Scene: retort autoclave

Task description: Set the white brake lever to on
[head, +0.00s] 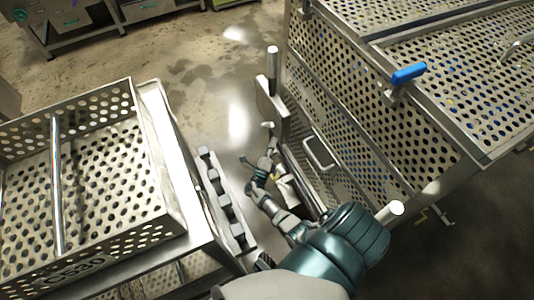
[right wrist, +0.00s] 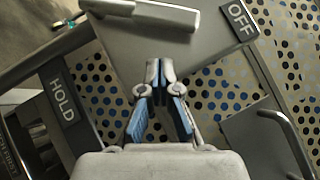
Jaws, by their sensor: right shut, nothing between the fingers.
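In the right wrist view, a white lever grip (right wrist: 108,7) shows at the top edge, on a grey bar running right over a grey plate. An "OFF" label (right wrist: 240,19) is at the upper right and a "HOLD" label (right wrist: 63,98) at the left; no "ON" label shows. My right gripper (right wrist: 160,70) is shut and empty, its tips over the plate just below the bar, apart from the white grip. In the head view, my right gripper (head: 268,158) is beside the perforated cart, just below a small white tip (head: 267,125), seemingly the lever. My left gripper is out of view.
The perforated metal cart (head: 350,110) has a blue-handled lever (head: 408,74) on top and a loop handle (head: 319,153) on its side. A second perforated basket (head: 150,150) stands on a frame at left. A narrow floor gap lies between them.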

